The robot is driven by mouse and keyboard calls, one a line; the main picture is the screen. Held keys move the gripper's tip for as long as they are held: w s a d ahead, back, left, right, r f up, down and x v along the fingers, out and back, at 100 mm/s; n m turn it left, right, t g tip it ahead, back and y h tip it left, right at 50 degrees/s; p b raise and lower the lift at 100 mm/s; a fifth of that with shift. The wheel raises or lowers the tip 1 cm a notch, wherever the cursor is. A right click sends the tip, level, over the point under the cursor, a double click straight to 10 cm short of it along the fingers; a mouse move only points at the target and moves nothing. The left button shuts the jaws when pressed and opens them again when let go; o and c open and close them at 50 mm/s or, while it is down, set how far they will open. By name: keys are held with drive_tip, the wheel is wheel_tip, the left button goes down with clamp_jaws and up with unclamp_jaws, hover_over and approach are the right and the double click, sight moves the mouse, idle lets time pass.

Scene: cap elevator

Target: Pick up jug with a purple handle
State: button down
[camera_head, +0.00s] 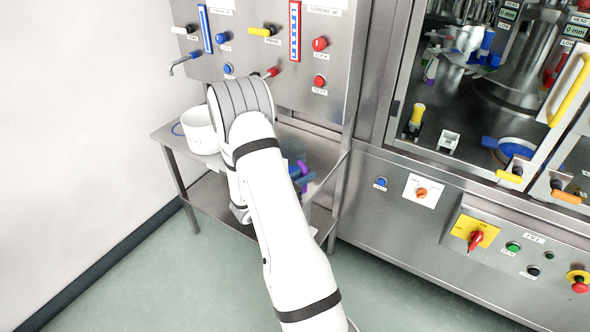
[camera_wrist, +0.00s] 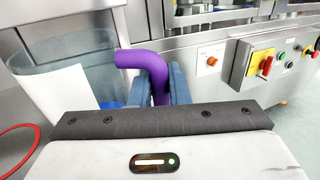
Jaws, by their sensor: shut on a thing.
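The jug (camera_wrist: 100,62) is clear with a purple handle (camera_wrist: 150,62) and a white label on its side, at the left of the wrist view. My gripper (camera_wrist: 160,88) has its blue-grey fingers closed on the purple handle, one on each side. In the head view my gripper (camera_head: 301,181) is beside the steel stand, with a bit of the purple handle (camera_head: 303,167) showing. My arm hides most of the jug in that view. I cannot tell whether the jug's base is touching the shelf.
A white bucket (camera_head: 200,130) stands on the steel side table (camera_head: 165,136) left of my arm. A panel with taps and knobs (camera_head: 290,60) rises behind. The machine (camera_head: 400,200) with switches stands to the right. A red hose (camera_wrist: 22,128) lies at the wrist view's left edge.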

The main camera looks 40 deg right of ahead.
drive_tip(key=shift+r, duration=0.15)
wheel_tip(320, 180, up, 10)
drive_tip(key=shift+f, duration=0.1)
idle(0.7)
drive_tip(key=shift+s, duration=0.1)
idle(1.1)
